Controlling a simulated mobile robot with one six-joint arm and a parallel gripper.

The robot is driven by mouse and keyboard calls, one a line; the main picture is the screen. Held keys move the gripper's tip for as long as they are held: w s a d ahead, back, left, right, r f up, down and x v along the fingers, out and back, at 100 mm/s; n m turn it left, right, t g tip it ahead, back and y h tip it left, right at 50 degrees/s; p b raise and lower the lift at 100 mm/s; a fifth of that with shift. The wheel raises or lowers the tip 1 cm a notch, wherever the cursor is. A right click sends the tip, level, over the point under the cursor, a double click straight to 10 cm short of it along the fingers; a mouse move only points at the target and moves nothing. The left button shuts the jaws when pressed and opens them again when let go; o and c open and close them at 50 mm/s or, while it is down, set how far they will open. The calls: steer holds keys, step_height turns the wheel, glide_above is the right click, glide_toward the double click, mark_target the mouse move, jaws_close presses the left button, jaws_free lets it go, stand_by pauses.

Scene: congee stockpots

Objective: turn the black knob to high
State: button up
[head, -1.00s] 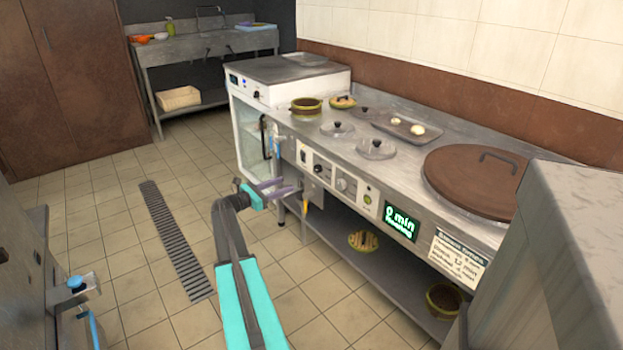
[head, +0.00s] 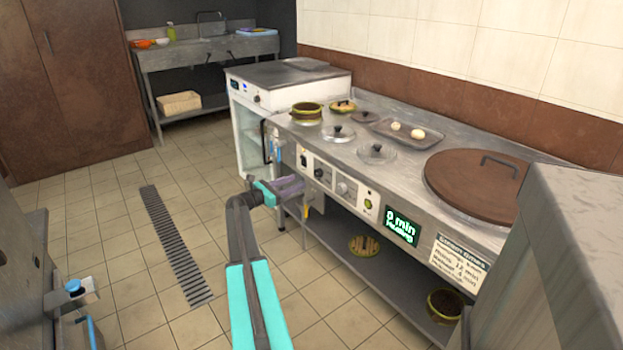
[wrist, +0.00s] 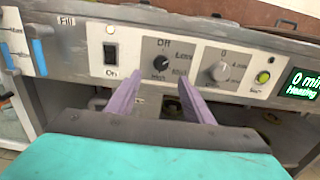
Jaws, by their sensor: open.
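The black knob (wrist: 161,66) sits on the white control panel, below the word Off and with a label that looks like High at its lower left. Its pointer direction is too small to tell. In the head view the black knob (head: 318,172) is on the counter's front. My gripper (wrist: 152,92) has two purple fingers, apart and empty, reaching toward the panel just below the knob, one to each side of it. In the head view my gripper (head: 290,186) is in front of the panel, left of the knob. I see no contact.
A grey knob (wrist: 215,71) is right of the black one, then a green button (wrist: 262,77) and a lit display (wrist: 302,83). A black switch (wrist: 110,54) is to the left. A lower shelf (head: 345,250) runs below the panel. The floor in front is clear.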

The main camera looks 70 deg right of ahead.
mark_target(316, 174)
steer(key=x, duration=0.9)
steer(key=shift+s+d+b, duration=0.1)
steer(key=shift+d+b, duration=0.1)
steer(key=shift+b, duration=0.2)
steer(key=c, duration=1)
steer(key=shift+a, duration=0.25)
steer(key=shift+c, duration=0.2)
steer(key=shift+d, duration=0.2)
